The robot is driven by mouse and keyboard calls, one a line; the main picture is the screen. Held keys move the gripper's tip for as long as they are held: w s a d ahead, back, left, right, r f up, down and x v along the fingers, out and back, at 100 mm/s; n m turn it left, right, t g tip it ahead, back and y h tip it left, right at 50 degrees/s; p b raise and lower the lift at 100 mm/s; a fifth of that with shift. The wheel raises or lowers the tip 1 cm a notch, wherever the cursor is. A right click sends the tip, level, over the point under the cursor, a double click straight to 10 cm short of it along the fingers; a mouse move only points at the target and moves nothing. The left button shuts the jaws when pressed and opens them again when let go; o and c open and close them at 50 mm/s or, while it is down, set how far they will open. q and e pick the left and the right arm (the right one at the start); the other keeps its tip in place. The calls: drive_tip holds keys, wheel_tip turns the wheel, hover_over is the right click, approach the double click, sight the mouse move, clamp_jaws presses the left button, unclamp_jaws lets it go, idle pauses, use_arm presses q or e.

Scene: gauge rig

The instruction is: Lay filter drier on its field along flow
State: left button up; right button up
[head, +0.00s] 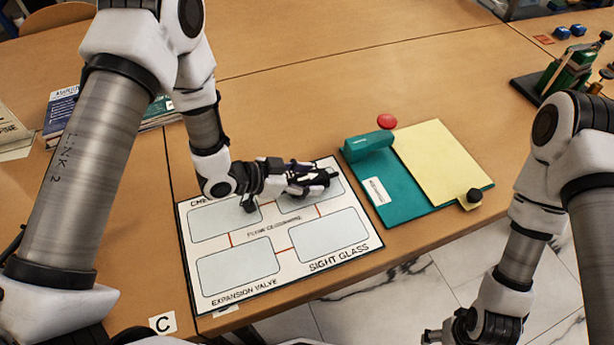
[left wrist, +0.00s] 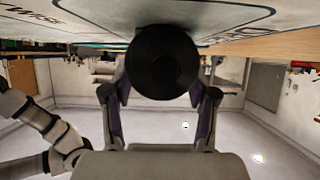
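A white board (head: 233,238) with four pale blue fields lies on the table. Its legible labels are EXPANSION VALVE and SIGHT GLASS; other lettering is partly covered by my left arm. My left gripper (head: 318,180) is low over the upper right field (head: 332,192). In the left wrist view, a black round part (left wrist: 163,62), seen end-on, sits between its two fingers (left wrist: 157,100), close to the board. It appears to be the filter drier; its length and any flow marking are hidden. My right gripper (head: 447,332) is at the bottom edge, partly cut off, away from the board.
A teal clipboard (head: 392,200) with yellow paper (head: 440,160) and a teal block (head: 368,144) lies right of the board. A red disc (head: 387,121) lies behind it. A green device (head: 568,72) stands far right. Books (head: 60,108) lie left. The table behind the board is clear.

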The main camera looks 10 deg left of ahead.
idle(0.3)
use_arm(q)
drive_tip(key=shift+a+r, duration=0.15)
drive_tip(key=shift+r, duration=0.05)
drive_tip(key=v, duration=1.1)
drive_tip(key=shift+s+a+r, duration=0.2)
drive_tip(key=shift+a, duration=0.05)
